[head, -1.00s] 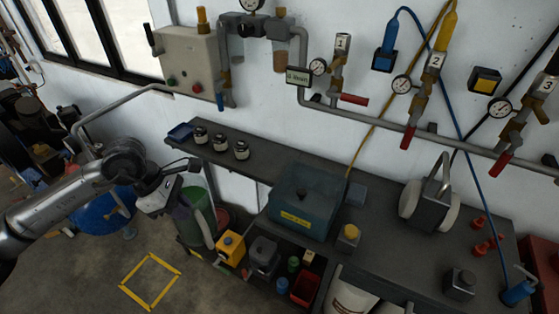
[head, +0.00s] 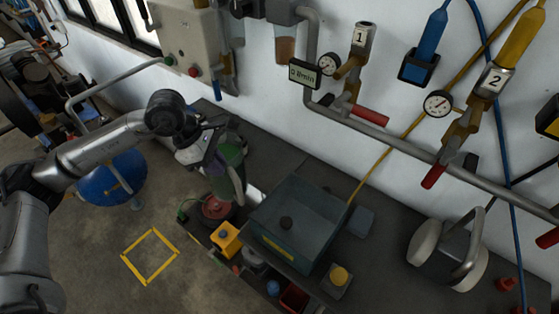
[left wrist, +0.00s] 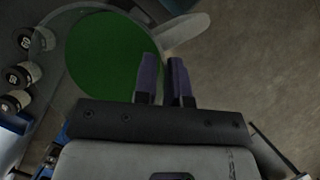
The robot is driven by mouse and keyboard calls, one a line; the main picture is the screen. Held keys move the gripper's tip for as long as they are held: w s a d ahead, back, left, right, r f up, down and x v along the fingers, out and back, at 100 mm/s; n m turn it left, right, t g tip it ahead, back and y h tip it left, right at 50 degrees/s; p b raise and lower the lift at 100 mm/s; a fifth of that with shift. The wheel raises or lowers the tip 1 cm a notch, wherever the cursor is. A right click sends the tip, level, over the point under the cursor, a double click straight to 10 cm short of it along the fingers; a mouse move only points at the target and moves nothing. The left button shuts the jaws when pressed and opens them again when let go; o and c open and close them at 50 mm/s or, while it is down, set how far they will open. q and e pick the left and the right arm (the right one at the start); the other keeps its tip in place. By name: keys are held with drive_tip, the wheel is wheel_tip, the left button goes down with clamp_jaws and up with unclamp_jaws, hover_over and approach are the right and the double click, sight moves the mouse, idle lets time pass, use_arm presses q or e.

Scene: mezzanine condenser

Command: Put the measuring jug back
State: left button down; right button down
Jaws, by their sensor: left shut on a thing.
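The measuring jug (head: 232,158) is a clear vessel with green liquid in it, roughly upright. My left gripper (head: 216,166) is shut on its pale handle and holds it at the left part of the bench. In the left wrist view the jug's green liquid (left wrist: 100,50) fills the upper left, and the purple fingers of my left gripper (left wrist: 165,80) close on the handle (left wrist: 186,28). From the head view I cannot tell whether the jug touches the bench. My right gripper is not in view.
The grey bench (head: 385,262) runs along the wall, bearing a blue-grey lidded box (head: 300,215). Several labelled jars (left wrist: 18,75) show beside the jug in the left wrist view. A yellow square (head: 150,257) marks the clear floor. A lower shelf holds a yellow item (head: 226,238).

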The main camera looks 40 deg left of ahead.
use_arm(q)
drive_tip(key=w+p, duration=0.3)
drive_tip(key=w, duration=1.7)
wheel_tip(320, 180, down, 11)
drive_tip(key=shift+w+b, duration=0.3)
drive_tip(key=shift+b, duration=0.05)
drive_tip(key=shift+f, duration=0.15)
drive_tip(key=c, duration=1.6)
unclamp_jaws()
drive_tip(key=shift+s+f, duration=0.1)
drive_tip(key=shift+f, duration=0.1)
drive_tip(key=o, duration=0.4)
drive_tip(key=shift+o, duration=0.2)
drive_tip(key=shift+r, duration=0.1)
